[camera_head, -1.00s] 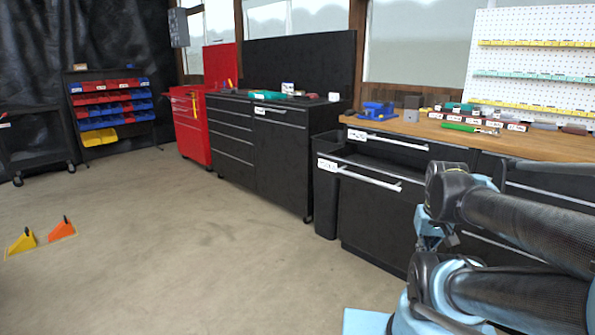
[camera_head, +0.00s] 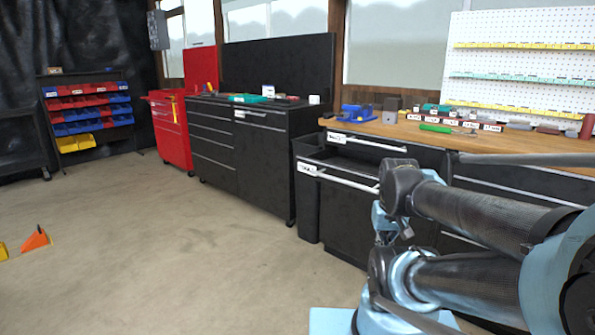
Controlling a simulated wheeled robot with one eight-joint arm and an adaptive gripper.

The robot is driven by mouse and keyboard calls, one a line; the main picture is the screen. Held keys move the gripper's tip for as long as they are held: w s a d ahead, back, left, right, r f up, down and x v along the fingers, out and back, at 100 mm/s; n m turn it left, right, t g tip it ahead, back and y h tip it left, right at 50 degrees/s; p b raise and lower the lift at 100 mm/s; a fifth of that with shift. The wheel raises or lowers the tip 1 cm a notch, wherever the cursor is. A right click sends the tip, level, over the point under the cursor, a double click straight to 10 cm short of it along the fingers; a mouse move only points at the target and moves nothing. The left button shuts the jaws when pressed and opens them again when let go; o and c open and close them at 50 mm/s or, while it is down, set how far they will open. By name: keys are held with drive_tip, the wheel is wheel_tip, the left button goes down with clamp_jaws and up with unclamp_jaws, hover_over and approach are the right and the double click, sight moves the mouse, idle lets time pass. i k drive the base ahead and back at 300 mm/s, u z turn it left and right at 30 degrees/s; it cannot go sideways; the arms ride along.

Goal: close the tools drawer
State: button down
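A black drawer (camera_head: 343,192) in the workbench stands pulled out. It has a white label at its left end and a long silver handle (camera_head: 345,181), and part of its open top shows. The label is too small to read, so I cannot confirm that it is the tools drawer. Above it, a shallower labelled drawer (camera_head: 370,144) looks shut. My arm stands in front of the bench and hides the pulled-out drawer's right end. My gripper (camera_head: 397,234) seems to be the small part hanging beside the drawer front; its fingers are not clear and contact cannot be told.
A black bin (camera_head: 306,208) stands left of the drawer. The wooden benchtop (camera_head: 400,131) carries a blue vise (camera_head: 356,113) and tools. A black cabinet (camera_head: 262,160) and a red cabinet (camera_head: 172,135) stand further left.

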sight(351, 170)
drive_tip(key=i, duration=0.85)
drive_tip(key=z, duration=0.05)
